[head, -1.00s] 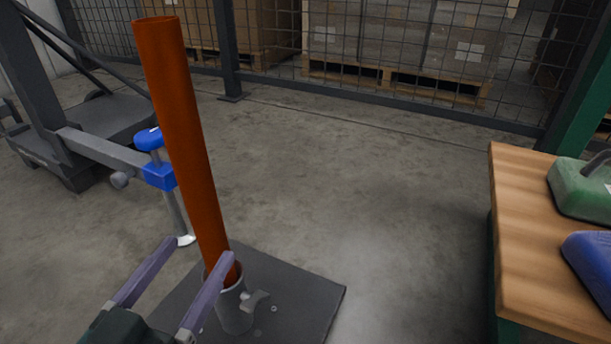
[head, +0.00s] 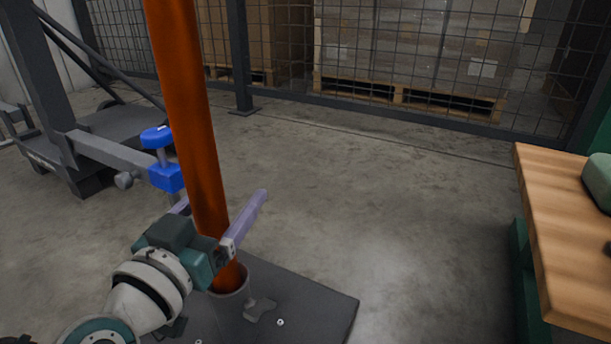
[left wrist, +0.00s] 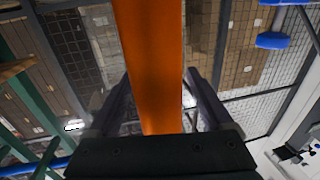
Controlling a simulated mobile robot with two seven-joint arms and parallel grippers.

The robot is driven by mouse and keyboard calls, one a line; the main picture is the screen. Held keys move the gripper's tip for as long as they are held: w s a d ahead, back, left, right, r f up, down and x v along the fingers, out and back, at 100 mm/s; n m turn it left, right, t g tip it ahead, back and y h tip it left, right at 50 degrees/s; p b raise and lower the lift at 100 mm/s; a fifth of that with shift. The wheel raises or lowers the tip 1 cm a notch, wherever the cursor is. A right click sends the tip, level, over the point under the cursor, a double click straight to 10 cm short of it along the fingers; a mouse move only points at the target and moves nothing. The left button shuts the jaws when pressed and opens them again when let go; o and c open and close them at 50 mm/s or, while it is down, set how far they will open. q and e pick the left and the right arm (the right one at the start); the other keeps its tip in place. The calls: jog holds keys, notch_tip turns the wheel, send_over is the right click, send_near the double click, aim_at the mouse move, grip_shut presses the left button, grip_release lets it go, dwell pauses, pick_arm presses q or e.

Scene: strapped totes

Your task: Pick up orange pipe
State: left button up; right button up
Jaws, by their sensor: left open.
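The orange pipe (head: 190,100) stands nearly upright, its lower end inside a grey socket (head: 236,290) on a dark base plate (head: 320,300). Its top is cut off by the frame edge in the head view. My left gripper (head: 222,200) is open around the pipe's lower part, a little above the socket. One finger shows on the right of the pipe; the other is partly hidden behind it. In the left wrist view the pipe (left wrist: 150,50) runs between the two spread fingers of the left gripper (left wrist: 163,95). My right gripper is not in view.
A stand with a blue clamp (head: 165,177) is just left of the pipe. A wooden-topped table (head: 560,240) with a green item (head: 600,180) is at the right. A mesh fence (head: 400,60) is behind. The floor between pipe and table is clear.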

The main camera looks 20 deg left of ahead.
pick_arm(q)
jog(key=shift+c, duration=0.2)
jog(key=shift+s, duration=0.15)
jog(key=c, duration=0.3)
grip_shut()
